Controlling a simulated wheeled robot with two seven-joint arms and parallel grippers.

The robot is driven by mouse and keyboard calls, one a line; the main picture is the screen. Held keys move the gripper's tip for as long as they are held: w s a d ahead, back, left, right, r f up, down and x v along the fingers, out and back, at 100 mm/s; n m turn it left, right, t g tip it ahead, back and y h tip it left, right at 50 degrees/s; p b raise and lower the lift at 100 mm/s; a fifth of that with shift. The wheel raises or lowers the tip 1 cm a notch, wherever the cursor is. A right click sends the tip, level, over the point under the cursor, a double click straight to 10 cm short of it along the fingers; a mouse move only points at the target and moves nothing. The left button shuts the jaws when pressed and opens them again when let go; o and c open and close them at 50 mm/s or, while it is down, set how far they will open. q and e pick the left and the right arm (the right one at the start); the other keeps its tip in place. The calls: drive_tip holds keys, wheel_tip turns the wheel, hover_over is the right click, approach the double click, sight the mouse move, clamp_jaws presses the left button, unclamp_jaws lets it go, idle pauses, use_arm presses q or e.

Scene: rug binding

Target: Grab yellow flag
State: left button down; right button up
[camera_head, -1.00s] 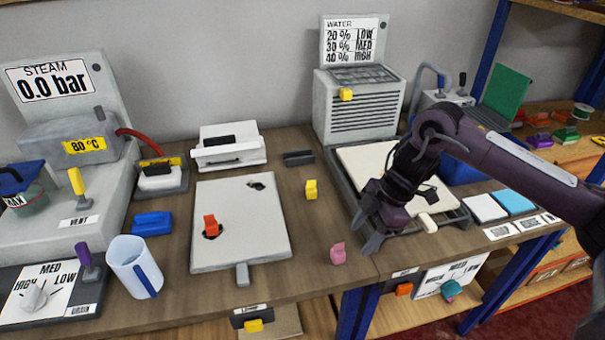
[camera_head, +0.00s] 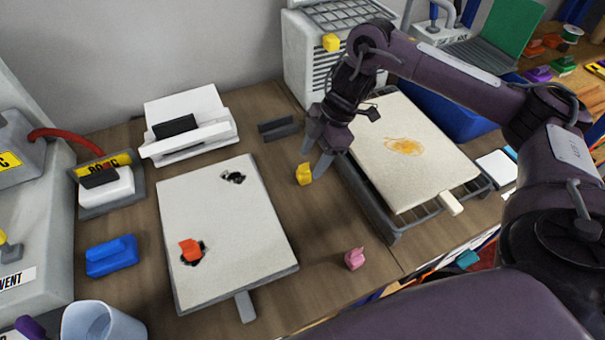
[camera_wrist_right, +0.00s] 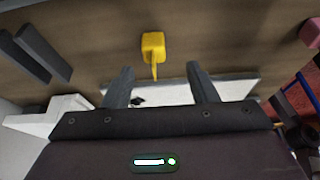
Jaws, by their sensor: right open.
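The small yellow flag (camera_head: 304,174) stands on the wooden table between the left board and the rack on the right. In the right wrist view the yellow flag (camera_wrist_right: 153,47) is ahead of the fingertips, roughly midway between them. My right gripper (camera_head: 316,158) reaches down from the upper right, its fingertips just above and beside the flag. In the right wrist view my right gripper (camera_wrist_right: 160,78) has its fingers apart with nothing between them. My left gripper is not in view.
A white board (camera_head: 222,220) holds an orange flag (camera_head: 190,250). A pink piece (camera_head: 354,259) stands at the table's front. A stained board (camera_head: 420,170) lies on the rack at right. A dark bar (camera_head: 280,129) lies behind the yellow flag.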

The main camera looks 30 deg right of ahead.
sight(304, 172)
drive_tip(key=x, duration=0.2)
drive_tip(key=p+x, duration=0.1)
drive_tip(key=shift+w+d+f, duration=0.1)
drive_tip(key=shift+w+f, duration=0.3)
drive_tip(key=shift+f, duration=0.35)
drive_tip(key=c, duration=1.1)
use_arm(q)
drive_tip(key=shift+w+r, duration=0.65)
use_arm(e)
drive_tip(key=shift+r, duration=0.15)
